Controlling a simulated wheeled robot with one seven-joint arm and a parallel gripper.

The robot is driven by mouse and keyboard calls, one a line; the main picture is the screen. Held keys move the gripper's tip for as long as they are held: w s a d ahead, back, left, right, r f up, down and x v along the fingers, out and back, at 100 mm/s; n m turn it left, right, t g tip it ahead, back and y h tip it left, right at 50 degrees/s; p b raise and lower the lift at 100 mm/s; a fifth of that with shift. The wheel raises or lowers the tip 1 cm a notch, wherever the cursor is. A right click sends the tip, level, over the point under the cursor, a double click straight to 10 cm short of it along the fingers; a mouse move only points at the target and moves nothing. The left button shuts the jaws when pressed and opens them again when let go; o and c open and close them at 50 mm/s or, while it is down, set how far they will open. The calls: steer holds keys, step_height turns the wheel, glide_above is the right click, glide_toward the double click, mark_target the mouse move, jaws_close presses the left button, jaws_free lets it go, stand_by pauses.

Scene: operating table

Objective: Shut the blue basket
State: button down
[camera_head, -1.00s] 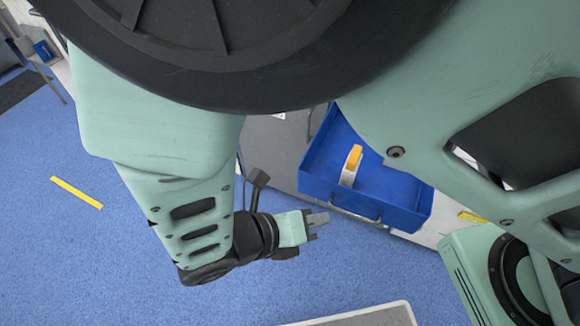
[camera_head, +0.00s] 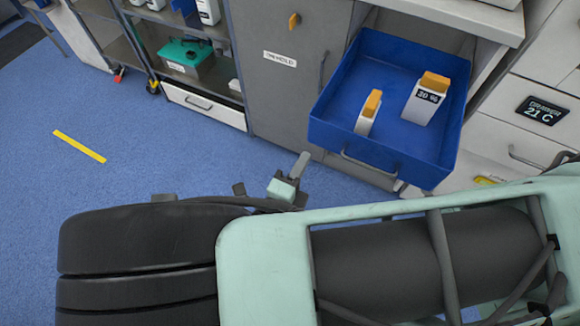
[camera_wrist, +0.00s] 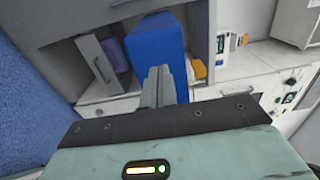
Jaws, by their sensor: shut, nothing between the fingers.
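The blue basket (camera_head: 385,152) is a drawer with a grey bar handle (camera_head: 368,160) on its front. It stands pulled out from the grey cabinet, and two white boxes with orange caps, one small (camera_head: 367,115) and one larger (camera_head: 426,98), stand in it. My gripper (camera_head: 303,160) is shut and empty, left of the basket's front in the head view and apart from it there. In the wrist view the closed fingers (camera_wrist: 158,82) point toward the blue basket (camera_wrist: 155,42). Whether they touch it I cannot tell.
A grey cabinet door (camera_head: 290,75) is left of the basket. A shelf cart with a green case (camera_head: 188,57) stands further left. White drawers (camera_head: 540,105) are at the right. Blue floor (camera_head: 120,180) is open at the left.

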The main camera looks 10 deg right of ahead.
mark_target(320, 133)
steer(key=x, duration=0.6)
steer(key=shift+w+d, duration=0.15)
steer(key=shift+w, duration=0.05)
steer(key=p+x, duration=0.3)
steer(key=x, duration=2.5)
steer(key=shift+w+d+p, duration=0.1)
steer(key=shift+w+p, duration=0.05)
steer(key=shift+p, duration=0.25)
steer(key=shift+w+d+r, duration=0.1)
steer(key=shift+w+d, duration=0.2)
steer(key=shift+w, duration=0.1)
